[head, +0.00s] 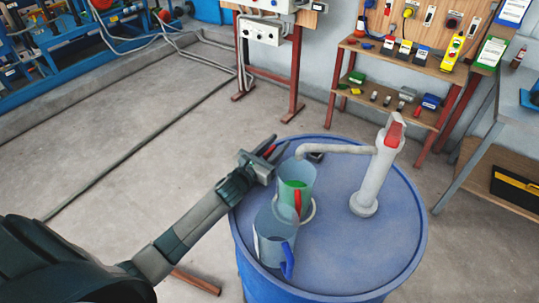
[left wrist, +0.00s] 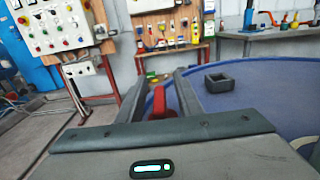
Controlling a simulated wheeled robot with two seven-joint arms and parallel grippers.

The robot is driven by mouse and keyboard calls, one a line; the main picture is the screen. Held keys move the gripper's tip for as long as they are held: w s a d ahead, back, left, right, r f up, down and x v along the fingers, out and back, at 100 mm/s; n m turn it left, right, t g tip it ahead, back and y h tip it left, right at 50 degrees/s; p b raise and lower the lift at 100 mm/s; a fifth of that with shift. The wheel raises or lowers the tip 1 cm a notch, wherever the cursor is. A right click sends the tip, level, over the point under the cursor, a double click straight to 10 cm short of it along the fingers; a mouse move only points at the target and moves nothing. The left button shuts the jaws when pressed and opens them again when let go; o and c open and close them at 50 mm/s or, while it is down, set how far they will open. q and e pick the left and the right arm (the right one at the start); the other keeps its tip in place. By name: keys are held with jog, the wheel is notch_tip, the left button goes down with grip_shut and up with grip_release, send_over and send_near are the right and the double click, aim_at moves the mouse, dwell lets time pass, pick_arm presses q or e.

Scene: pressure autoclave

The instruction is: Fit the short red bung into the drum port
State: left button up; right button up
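A small red piece, which I take for the short red bung (left wrist: 158,103), sits between the fingers of my left gripper (head: 270,150). It also shows as a small red patch in the head view (head: 268,151). The finger contact with it is not clear. The gripper is at the back left rim of the blue drum (head: 340,240). A dark grey square collar with an opening, seemingly the drum port (left wrist: 220,83), stands on the drum top, to the right of the fingers in the left wrist view. In the head view it is partly hidden behind the spout (head: 316,156). My right gripper is not in view.
A clear jug with green contents and a red handle (head: 297,172) stands under the pump spout, beside the gripper. A blue-handled jug (head: 272,240) is in front of it. The grey pump (head: 378,175) rises at the right. The front right drum top is clear.

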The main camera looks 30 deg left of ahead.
pick_arm(q)
grip_shut()
notch_tip(320, 180, up, 10)
jog(key=b, duration=0.1)
dwell(0.7)
dwell(0.6)
